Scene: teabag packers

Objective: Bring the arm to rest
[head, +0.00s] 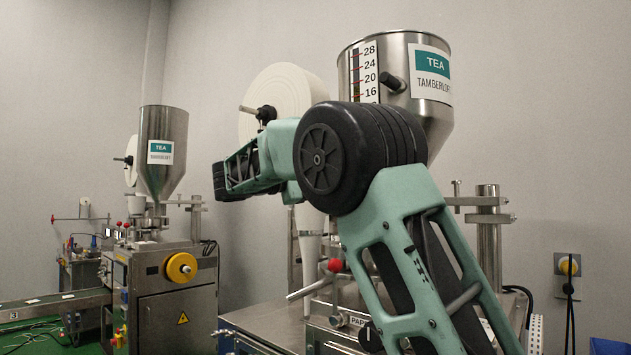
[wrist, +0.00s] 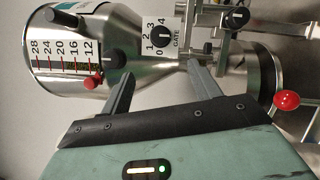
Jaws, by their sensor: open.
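My arm, pale green with black joints, rises in front of the near tea machine in the head view and bends to the left at a big black elbow. My gripper (wrist: 159,72) shows in the wrist view with its two grey fingers apart and nothing between them. Past the fingers is the near machine's steel hopper (wrist: 75,50), lying sideways in that view, with a 0 to 4 gate dial (wrist: 187,36). The same hopper (head: 400,75) stands upright in the head view, marked TEA. I cannot tell my fingers apart in the head view.
A red-knobbed lever (head: 335,265) sticks out of the near machine, close to my arm; its knob (wrist: 287,99) also shows in the wrist view. A white paper roll (head: 280,95) stands behind my forearm. A second tea machine (head: 165,270) stands at the left, beside a green conveyor (head: 40,312).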

